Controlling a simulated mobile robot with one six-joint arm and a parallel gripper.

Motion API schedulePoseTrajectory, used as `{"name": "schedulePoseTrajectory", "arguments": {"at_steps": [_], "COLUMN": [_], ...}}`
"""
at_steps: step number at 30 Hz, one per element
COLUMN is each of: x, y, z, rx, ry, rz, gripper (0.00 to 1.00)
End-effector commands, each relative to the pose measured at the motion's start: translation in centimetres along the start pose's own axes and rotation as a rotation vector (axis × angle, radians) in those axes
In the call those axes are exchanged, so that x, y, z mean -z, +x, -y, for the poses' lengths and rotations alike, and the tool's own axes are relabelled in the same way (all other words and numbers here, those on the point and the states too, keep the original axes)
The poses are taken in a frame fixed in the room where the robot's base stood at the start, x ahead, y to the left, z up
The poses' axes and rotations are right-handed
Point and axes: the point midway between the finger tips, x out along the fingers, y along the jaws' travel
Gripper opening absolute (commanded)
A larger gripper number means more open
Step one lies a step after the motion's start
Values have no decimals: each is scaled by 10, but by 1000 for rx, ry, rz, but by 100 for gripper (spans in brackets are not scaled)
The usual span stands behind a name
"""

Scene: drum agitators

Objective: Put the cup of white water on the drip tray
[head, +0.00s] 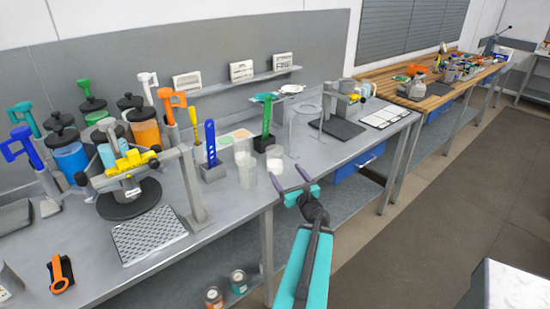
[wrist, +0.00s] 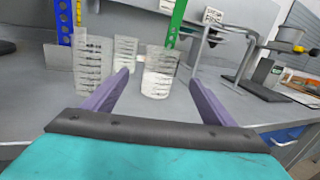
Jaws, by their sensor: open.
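A clear graduated cup with white liquid in its lower part (wrist: 158,83) stands upright on the grey bench. It also shows in the head view (head: 274,161), just beyond my fingertips. My gripper (head: 287,171) is open, with its two purple fingers pointing at this cup. In the wrist view the cup appears between the fingers (wrist: 159,77), apart from both. A textured silver plate, which looks like the drip tray (head: 150,236), lies at the bench's front left, below the yellow-clamped stand.
A taller translucent cup (wrist: 94,68) and another cup with whitish contents (wrist: 125,55) stand to the left. A green upright tool (head: 267,116) is behind. A metal stand (head: 192,185) rises beside the plate. Bench between cups and stand is partly free.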

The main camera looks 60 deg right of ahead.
Motion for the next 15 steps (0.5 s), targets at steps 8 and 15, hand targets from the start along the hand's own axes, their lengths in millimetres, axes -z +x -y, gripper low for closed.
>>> {"name": "schedulePoseTrajectory", "arguments": {"at_steps": [8,15], "x": [17,18], "y": [-15,-15], "z": [2,3], "rx": [18,19], "ry": [56,56], "rz": [-44,-45], "gripper": [78,78]}}
